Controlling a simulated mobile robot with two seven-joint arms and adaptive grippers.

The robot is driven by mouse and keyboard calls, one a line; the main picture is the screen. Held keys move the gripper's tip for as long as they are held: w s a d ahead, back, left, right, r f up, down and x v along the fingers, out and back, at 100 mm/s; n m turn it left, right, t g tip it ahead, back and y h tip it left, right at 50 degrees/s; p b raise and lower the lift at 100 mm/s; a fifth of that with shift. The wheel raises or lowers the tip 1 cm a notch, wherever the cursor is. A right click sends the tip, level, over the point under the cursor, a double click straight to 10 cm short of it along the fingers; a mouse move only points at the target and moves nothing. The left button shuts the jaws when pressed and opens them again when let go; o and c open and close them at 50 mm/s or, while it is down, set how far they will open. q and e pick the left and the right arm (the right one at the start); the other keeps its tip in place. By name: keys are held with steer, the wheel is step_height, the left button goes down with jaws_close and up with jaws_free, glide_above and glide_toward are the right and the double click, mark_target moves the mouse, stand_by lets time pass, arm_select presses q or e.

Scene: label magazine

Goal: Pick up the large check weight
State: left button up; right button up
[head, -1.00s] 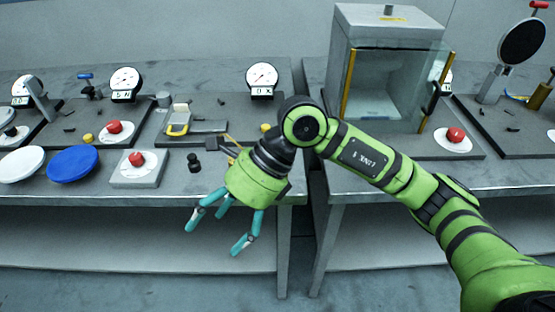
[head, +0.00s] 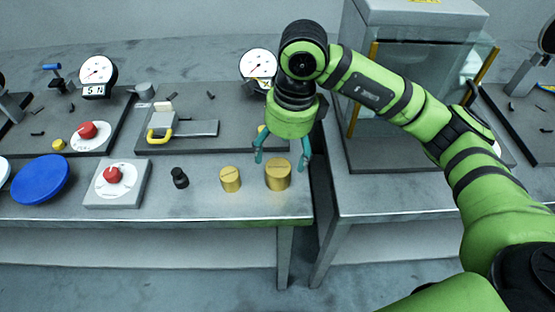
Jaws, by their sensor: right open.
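The large check weight is the bigger brass cylinder (head: 278,174), standing upright near the front right corner of the left bench. A smaller brass weight (head: 230,180) stands to its left, and a small black weight (head: 180,178) stands further left. My right gripper (head: 281,163) is open and points down at the large weight, with one teal finger to each side of it in the picture. I cannot tell whether the fingers touch it or how far down they reach. Nothing is held. My left gripper is out of view.
A grey box with a red knob (head: 113,175) and a blue disc (head: 40,179) lie to the left. Behind are a fixture with a yellow handle (head: 158,135) and dial gauges (head: 97,69). A glass-fronted cabinet (head: 415,18) stands right, past a gap between benches.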

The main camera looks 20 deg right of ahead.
mark_target(279, 167)
steer(key=f+p, duration=0.1)
steer(key=s+a+f, duration=0.1)
steer(key=f, duration=0.1)
steer(key=shift+s+p, duration=0.15)
steer(key=shift+p, duration=0.25)
steer(key=shift+w+f, duration=0.25)
steer(key=shift+f, duration=1.1)
jaws_close()
steer(key=shift+w+r, duration=0.1)
steer(key=shift+r, duration=0.05)
